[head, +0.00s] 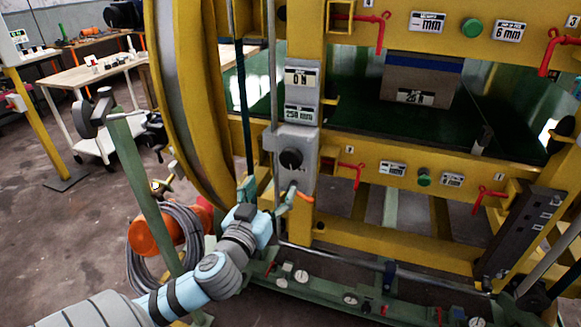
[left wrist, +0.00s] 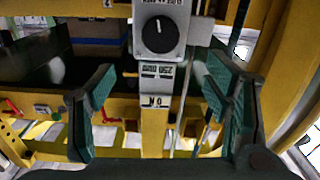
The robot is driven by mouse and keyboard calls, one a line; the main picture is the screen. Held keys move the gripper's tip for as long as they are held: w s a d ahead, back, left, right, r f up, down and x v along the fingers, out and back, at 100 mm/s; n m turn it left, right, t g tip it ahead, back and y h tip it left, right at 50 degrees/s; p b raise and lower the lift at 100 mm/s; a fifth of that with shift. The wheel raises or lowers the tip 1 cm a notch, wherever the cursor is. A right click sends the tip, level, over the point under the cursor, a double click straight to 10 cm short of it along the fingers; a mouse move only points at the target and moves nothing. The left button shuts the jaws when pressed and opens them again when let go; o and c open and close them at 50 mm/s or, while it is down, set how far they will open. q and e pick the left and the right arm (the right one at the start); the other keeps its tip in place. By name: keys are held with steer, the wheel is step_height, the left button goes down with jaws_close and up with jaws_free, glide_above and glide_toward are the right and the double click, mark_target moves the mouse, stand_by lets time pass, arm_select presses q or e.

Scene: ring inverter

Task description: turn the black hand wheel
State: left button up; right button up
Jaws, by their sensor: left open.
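A round black hand wheel (head: 291,158) sits on a grey box on the yellow frame's post, below the "0 N" and "250 mm" labels. In the left wrist view the black wheel (left wrist: 160,34) shows at top centre, with a white mark on its face; the labels there are upside down. My left gripper (head: 268,193) is open and empty, just below and in front of the wheel in the head view. In the left wrist view my left gripper (left wrist: 158,86) has its fingers wide apart, with the wheel beyond them. My right gripper is not seen.
A large yellow ring (head: 190,110) stands left of the post. Red levers (head: 354,172) and a green button (head: 424,177) sit on the lower yellow beam. An orange reel (head: 155,236) and coiled hose lie at the left. A workbench (head: 105,72) stands behind.

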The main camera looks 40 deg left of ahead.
mark_target(290, 160)
arm_select(q)
steer(key=x, duration=1.3)
steer(key=shift+w+a, duration=0.2)
steer(key=shift+w, duration=0.1)
steer(key=shift+c, duration=0.6)
steer(key=c, duration=1)
steer(key=shift+m, duration=0.3)
